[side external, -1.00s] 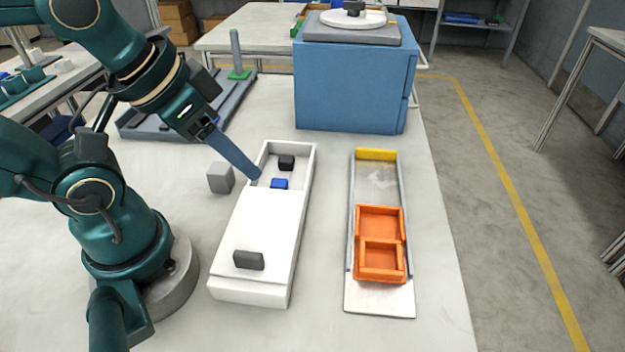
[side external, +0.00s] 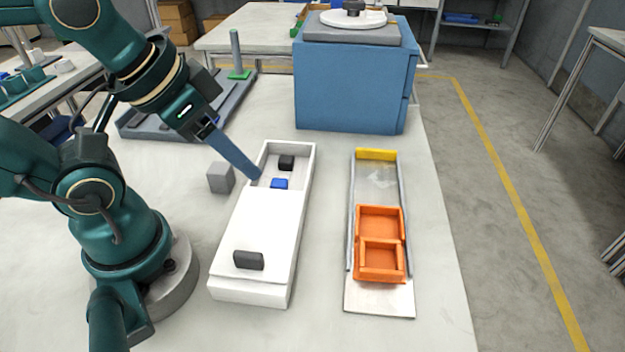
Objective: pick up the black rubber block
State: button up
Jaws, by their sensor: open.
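A small black block (side external: 286,162) lies in the open far end of a long white box (side external: 308,165). A small blue block (side external: 279,184) lies nearer in the same opening, close to the edge of the white lid (side external: 262,220). My gripper (side external: 256,177) reaches down from the upper left, its tip at the left wall of the opening, left of the blue block and apart from the black block. The jaws are open with nothing seen between them; from this side they overlap as one blue-grey shape.
A dark grey handle-like piece (side external: 248,260) sits on the lid's near end. A grey cube (side external: 221,178) stands left of the box. An orange tray (side external: 382,212) rests on a metal track (side external: 352,215) to the right. A blue cabinet (side external: 350,85) stands behind.

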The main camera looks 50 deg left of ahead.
jog(key=shift+o, duration=0.7)
